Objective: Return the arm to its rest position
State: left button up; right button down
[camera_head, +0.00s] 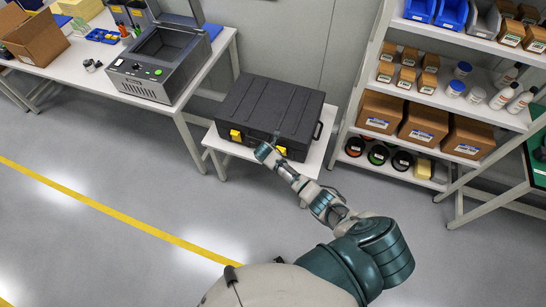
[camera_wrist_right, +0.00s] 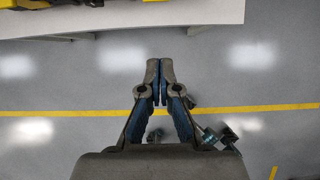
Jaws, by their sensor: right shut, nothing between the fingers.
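My right arm (camera_head: 335,210) reaches from the bottom right of the head view up toward the low white table. Its gripper (camera_head: 265,151) is at the front edge of a closed black case (camera_head: 270,108) with yellow latches. From this angle I cannot tell whether it touches the case. In the right wrist view the gripper (camera_wrist_right: 160,68) has its fingertips together, with nothing between them, and floor shows behind them. My left arm and gripper are not in view.
The case's low white table (camera_head: 312,160) stands between a workbench (camera_head: 205,75) with a grey machine (camera_head: 160,62) and a shelf unit (camera_head: 490,110) of boxes and bottles. Open grey floor (camera_head: 110,190) with a yellow line lies at the left.

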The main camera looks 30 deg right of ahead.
jog(key=shift+a, duration=0.25)
dwell(0.3)
jog(key=s+a+f+m+g+y+b, duration=0.15)
jog(key=s+f+m, duration=0.35)
jog(key=s+f, duration=0.65)
jog(key=s+a+f+m+y+b, duration=0.1)
jog(key=s+a+f+m, duration=0.1)
jog(key=s+f+m, duration=0.65)
jog(key=s+a+f+m, duration=0.1)
jog(key=s+f+m, duration=0.2)
jog(key=s, duration=0.7)
jog(key=s+a+f+m+y+b, duration=0.1)
jog(key=s+a+f+m, duration=0.1)
jog(key=s+f, duration=0.4)
jog(key=s+a+f+m, duration=0.2)
jog(key=s+f+m, duration=0.3)
jog(key=s, duration=1.1)
jog(key=shift+s+f+g+b, duration=0.2)
jog(key=shift+f+g+b, duration=0.05)
jog(key=shift+g+b, duration=0.2)
jog(key=shift+y, duration=0.25)
